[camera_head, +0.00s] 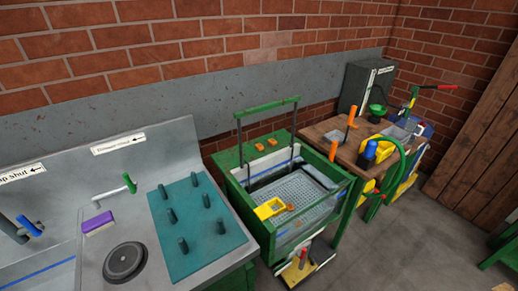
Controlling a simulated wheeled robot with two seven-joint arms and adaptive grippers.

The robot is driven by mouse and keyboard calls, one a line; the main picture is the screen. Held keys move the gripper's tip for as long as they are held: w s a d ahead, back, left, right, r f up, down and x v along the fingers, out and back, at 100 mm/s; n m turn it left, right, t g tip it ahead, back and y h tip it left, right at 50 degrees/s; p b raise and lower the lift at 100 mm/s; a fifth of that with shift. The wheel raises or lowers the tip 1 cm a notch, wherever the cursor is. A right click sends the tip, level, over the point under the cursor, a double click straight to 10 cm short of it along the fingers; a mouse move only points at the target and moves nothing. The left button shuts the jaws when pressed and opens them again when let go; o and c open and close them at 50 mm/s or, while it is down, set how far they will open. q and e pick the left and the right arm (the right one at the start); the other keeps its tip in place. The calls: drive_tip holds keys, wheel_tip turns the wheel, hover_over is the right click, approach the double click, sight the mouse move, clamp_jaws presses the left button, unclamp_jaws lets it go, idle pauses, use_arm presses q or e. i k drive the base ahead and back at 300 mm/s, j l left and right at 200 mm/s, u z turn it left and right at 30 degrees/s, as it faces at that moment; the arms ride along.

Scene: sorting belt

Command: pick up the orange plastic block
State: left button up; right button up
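Two small orange blocks lie on the green top behind the mesh tray: a left one (259,147) and a right one (272,141). They sit side by side with a small gap, near the left post of the green-handled frame. I cannot tell which one is the plastic block. A small orange-brown piece (290,207) also lies on the grey mesh tray, next to a yellow holder. Neither of my grippers shows in this view.
The grey mesh tray (318,212) sits in a green-framed station under a tall green handle (268,105). A metal counter with a teal peg mat (196,228) and a purple-topped block (98,223) stands left. A cluttered wooden bench (325,128) stands right. Floor is open at lower right.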

sight(258, 147)
drive_tip(key=i+l, duration=0.15)
drive_tip(key=l, duration=0.25)
drive_tip(key=i+l, duration=0.15)
drive_tip(key=l, duration=0.3)
drive_tip(key=i+l+z, duration=0.1)
drive_tip(key=l, duration=0.3)
drive_tip(key=i+l, duration=0.2)
drive_tip(key=l, duration=0.25)
drive_tip(key=i+l+z, duration=0.1)
drive_tip(key=l, duration=0.3)
drive_tip(key=i+l, duration=0.25)
drive_tip(key=l, duration=0.15)
